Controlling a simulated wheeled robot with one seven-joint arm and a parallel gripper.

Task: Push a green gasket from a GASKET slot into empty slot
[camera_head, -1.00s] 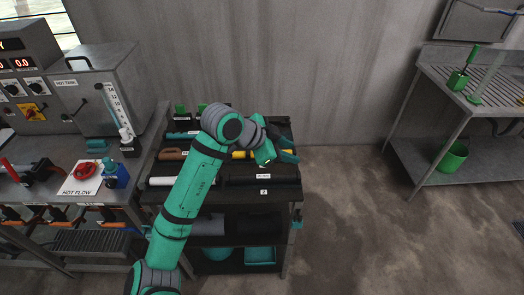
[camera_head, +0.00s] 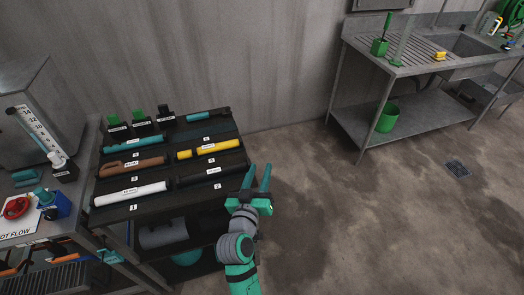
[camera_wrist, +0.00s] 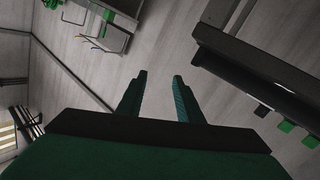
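Two small green blocks, perhaps the gaskets, stand at the back left of the black cart (camera_head: 215,133): a left one (camera_head: 113,118) and a right one (camera_head: 137,112). Each has a white label in front, too small to read. A dark block (camera_head: 162,109) with a similar label stands to their right. The green blocks also show at the right of the wrist view (camera_wrist: 286,127). Which slot is empty I cannot tell. My gripper (camera_head: 258,172) is open and empty, beyond the cart's right edge and apart from the blocks. Its two fingers show in the wrist view (camera_wrist: 159,80).
The cart's sloped rows hold a white tube (camera_head: 130,194), a brown tool (camera_head: 132,167), yellow pieces (camera_head: 218,147) and teal tubes. A sink bench (camera_head: 430,60) with a green bucket (camera_head: 388,117) stands at the right.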

